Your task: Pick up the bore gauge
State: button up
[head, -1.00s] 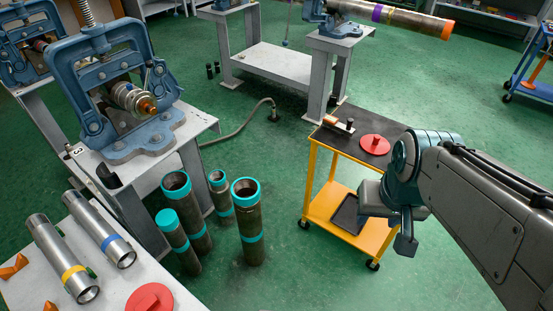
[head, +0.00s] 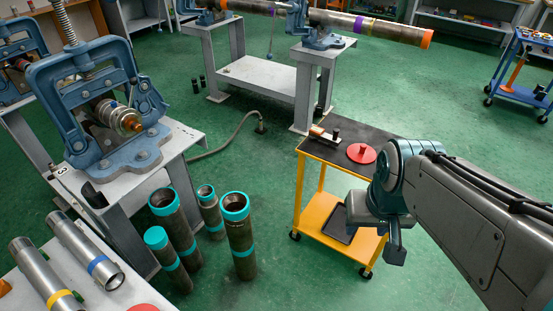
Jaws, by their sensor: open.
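I cannot single out the bore gauge with certainty. A ringed metal piece with a coppery tip (head: 122,118) sits in the blue vise (head: 95,85) at left. My gripper (head: 393,247) hangs at the end of my arm, at the right front of the cart. It points down, open, with nothing seen in it; its fingers are partly hidden.
Several dark pipes with teal bands (head: 239,240) stand on the floor at centre left. Steel pipes (head: 85,249) lie on a bench at lower left. A hose (head: 222,143) runs over the floor. A blue cart (head: 522,87) stands far right.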

aim_at(319, 133)
jog(key=z, duration=0.35)
jog(key=i, duration=1.15)
jog(key=u, duration=0.1)
